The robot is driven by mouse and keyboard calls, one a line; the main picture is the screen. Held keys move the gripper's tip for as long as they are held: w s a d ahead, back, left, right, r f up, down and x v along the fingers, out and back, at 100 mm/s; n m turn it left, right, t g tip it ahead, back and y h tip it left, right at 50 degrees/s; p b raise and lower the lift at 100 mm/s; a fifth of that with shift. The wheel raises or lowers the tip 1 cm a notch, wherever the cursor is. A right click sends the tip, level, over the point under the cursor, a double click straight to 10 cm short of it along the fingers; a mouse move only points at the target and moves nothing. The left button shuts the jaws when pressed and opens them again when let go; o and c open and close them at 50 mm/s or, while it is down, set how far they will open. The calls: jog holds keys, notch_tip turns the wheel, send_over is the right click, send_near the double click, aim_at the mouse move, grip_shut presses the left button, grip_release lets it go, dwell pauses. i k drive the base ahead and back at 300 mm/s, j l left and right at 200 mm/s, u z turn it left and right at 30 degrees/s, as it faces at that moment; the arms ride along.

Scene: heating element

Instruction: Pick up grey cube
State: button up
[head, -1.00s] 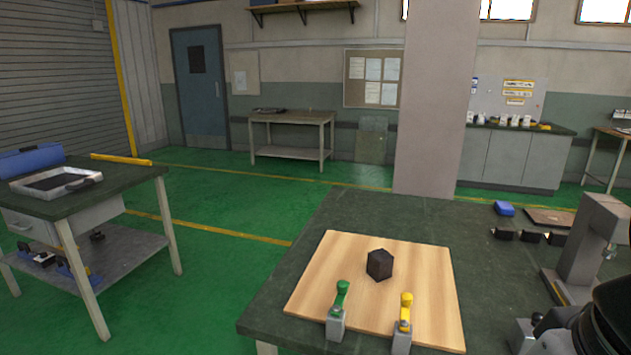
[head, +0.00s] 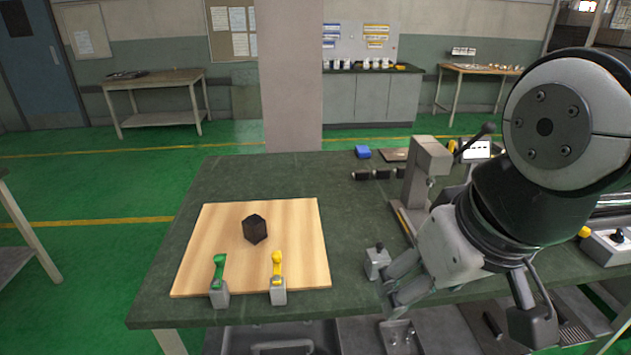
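The cube (head: 255,229) is very dark grey, almost black. It sits on a light wooden board (head: 205,235) on the dark green workbench, behind two small clamps. My arm comes in from the right side of the head view. What looks like my gripper (head: 396,291) is low at the bench's front edge, right of the board and well apart from the cube. Its fingers are small and partly confused with grey parts around them, so their opening is unclear. Nothing is seen held in it.
A green-handled clamp (head: 219,280) and a yellow-handled clamp (head: 278,277) stand at the board's front edge. The bench (head: 230,180) is clear behind the board.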

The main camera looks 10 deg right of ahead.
aim_at(373, 262)
jog(key=z, duration=0.3)
jog(key=i+j+z, duration=0.1)
jog(key=j+z, duration=1)
jog(key=j, duration=0.1)
